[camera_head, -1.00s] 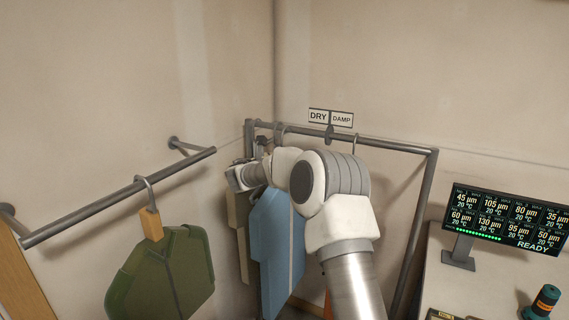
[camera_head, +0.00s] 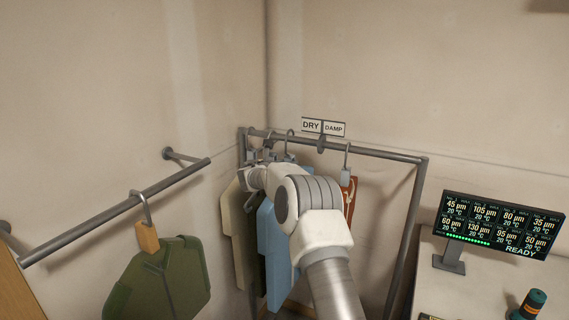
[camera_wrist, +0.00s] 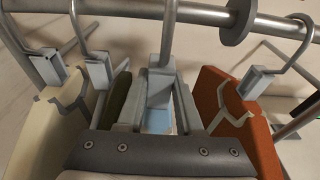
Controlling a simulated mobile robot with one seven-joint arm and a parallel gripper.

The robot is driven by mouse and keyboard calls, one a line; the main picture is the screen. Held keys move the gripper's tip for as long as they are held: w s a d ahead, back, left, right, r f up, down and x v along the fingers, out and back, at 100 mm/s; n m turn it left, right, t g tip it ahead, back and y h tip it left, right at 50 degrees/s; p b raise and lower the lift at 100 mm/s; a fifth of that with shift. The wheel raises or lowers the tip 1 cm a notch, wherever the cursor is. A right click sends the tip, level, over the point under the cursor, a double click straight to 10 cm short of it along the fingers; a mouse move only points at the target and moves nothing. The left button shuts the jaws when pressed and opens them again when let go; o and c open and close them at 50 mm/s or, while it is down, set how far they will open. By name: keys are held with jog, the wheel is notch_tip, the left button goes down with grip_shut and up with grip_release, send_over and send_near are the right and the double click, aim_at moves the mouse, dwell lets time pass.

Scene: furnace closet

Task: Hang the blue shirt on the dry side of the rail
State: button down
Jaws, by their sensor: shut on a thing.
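The blue shirt (camera_head: 272,255) hangs below my gripper, left of the disc on the rail (camera_head: 385,153), under the DRY sign (camera_head: 311,125). My arm partly covers it in the head view. In the wrist view my gripper (camera_wrist: 156,95) is shut on the grey hanger block (camera_wrist: 158,88) in the middle, and a strip of blue (camera_wrist: 158,120) shows below it. The block's hook (camera_wrist: 168,40) reaches up to the rail (camera_wrist: 120,8). I cannot tell whether the hook bears on the rail or only passes around it. The divider disc (camera_wrist: 241,20) is right of this hook.
A cream garment (camera_wrist: 38,125) and a dark green one (camera_wrist: 118,98) hang close on the left. A rust-red garment (camera_wrist: 232,115) hangs right of the disc, on the DAMP side (camera_head: 334,129). A green garment (camera_head: 165,285) hangs on a separate wall rail (camera_head: 95,222).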

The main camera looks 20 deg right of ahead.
jog(key=shift+w+d+r, duration=0.1)
jog(key=shift+w+d, duration=0.2)
jog(key=shift+w, duration=0.05)
jog(key=shift+p, duration=0.3)
jog(key=shift+w+d+p, duration=0.3)
jog(key=shift+w+d, duration=0.1)
jog(key=shift+w, duration=0.05)
jog(key=shift+w+d, duration=0.1)
jog(key=shift+d, duration=0.1)
jog(key=shift+w+d+p, duration=0.25)
jog(key=shift+p, duration=0.35)
jog(key=shift+w+d+p, duration=0.25)
jog(key=shift+p, duration=0.05)
jog(key=shift+w+d+p, duration=0.4)
jog(key=shift+p, duration=0.25)
jog(key=shift+w+d, duration=0.2)
jog(key=shift+w+f+b, duration=0.1)
jog(key=shift+f+b, duration=1.05)
jog(key=shift+f, duration=0.5)
dwell(1.0)
